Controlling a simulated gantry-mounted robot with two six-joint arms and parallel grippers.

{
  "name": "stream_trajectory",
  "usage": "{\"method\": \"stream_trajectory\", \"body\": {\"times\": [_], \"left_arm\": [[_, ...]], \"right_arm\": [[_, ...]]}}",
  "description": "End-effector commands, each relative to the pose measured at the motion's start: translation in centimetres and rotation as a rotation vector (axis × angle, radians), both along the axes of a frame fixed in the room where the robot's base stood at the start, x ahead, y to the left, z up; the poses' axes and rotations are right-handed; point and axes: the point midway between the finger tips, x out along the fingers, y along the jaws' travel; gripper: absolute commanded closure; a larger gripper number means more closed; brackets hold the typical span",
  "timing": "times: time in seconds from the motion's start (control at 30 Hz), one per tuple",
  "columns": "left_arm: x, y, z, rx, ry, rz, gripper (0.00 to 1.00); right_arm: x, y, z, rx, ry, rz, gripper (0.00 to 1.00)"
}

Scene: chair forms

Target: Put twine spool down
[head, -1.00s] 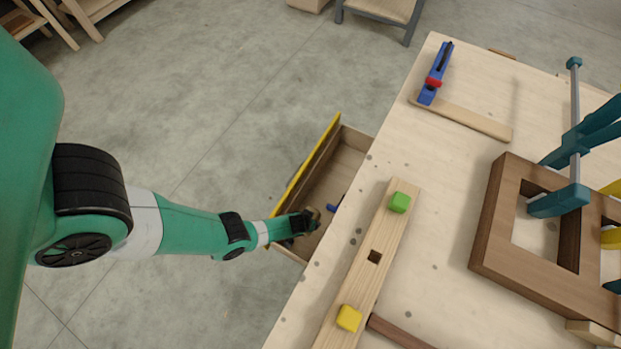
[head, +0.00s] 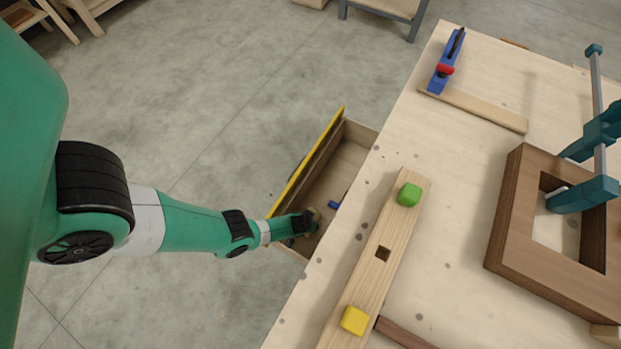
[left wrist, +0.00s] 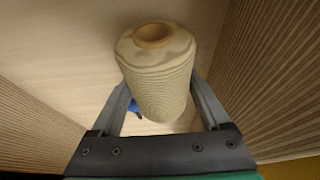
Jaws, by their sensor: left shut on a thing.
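The twine spool (left wrist: 158,80) is a pale beige wound cylinder with a brown core at its end. It sits between the fingers of my left gripper (left wrist: 160,110) in the left wrist view, and the gripper is shut on it. In the head view my left gripper (head: 308,220) is inside the open drawer (head: 345,160), near its front end, with the spool mostly hidden. The drawer has a yellow front edge and wooden walls. I cannot tell whether the spool touches the drawer floor. My right gripper is not in view.
A blue object (head: 335,204) lies in the drawer near the spool. The workbench (head: 450,250) is to the right, with a wooden beam (head: 370,275), a green block (head: 409,194), a yellow block (head: 354,320) and a clamped brown frame (head: 510,220). The drawer's far part looks free.

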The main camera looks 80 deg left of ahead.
Motion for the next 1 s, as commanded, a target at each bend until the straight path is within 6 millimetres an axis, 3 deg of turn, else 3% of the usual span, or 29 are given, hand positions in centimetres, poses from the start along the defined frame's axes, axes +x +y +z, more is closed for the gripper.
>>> {"method": "stream_trajectory", "body": {"times": [0.07, 0.1, 0.2, 0.43, 0.57, 1.0], "left_arm": [[0.0, 0.0, -0.2, 0.001, -0.001, 0.000, 0.92], [0.0, 0.0, -0.3, 0.000, 0.000, 0.000, 0.19], [0.0, 0.0, -0.3, 0.000, 0.000, 0.000, 0.01], [0.0, 0.0, -0.4, 0.001, -0.001, 0.000, 0.00], [0.1, 0.0, 0.6, 0.000, -0.001, 0.000, 0.00], [-2.3, -2.4, 10.0, 0.001, -0.002, -0.003, 0.00]], "right_arm": [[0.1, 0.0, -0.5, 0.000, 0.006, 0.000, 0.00], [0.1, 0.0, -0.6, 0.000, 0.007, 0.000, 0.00], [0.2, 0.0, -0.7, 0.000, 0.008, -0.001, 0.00], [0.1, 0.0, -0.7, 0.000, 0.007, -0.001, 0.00], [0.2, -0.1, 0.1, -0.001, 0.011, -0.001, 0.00], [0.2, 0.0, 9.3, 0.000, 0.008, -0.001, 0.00]]}}
